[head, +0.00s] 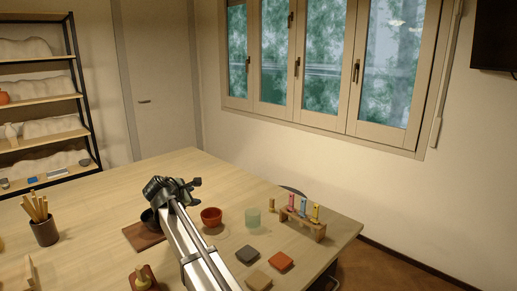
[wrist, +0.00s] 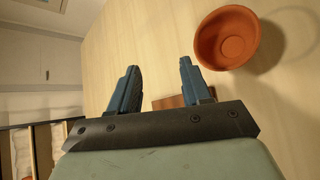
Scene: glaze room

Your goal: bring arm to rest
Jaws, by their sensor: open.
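My gripper (head: 197,189) is above the wooden table (head: 190,160), near its middle in the head view. In the wrist view its two blue fingers (wrist: 158,68) stand apart with nothing between them. A terracotta bowl (head: 211,217) is on the table just to the right of my arm; it also shows at upper right in the wrist view (wrist: 227,38), clear of the fingers. A brown board (head: 141,238) with a dark cup (head: 148,217) lies left of my arm, partly hidden by it.
A pale green cup (head: 252,217) and a wooden rack (head: 303,225) with coloured vials stand at the right. Dark, brown and orange tiles (head: 281,261) lie in front. A pot of sticks (head: 44,231) stands at left. The table's far part is clear.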

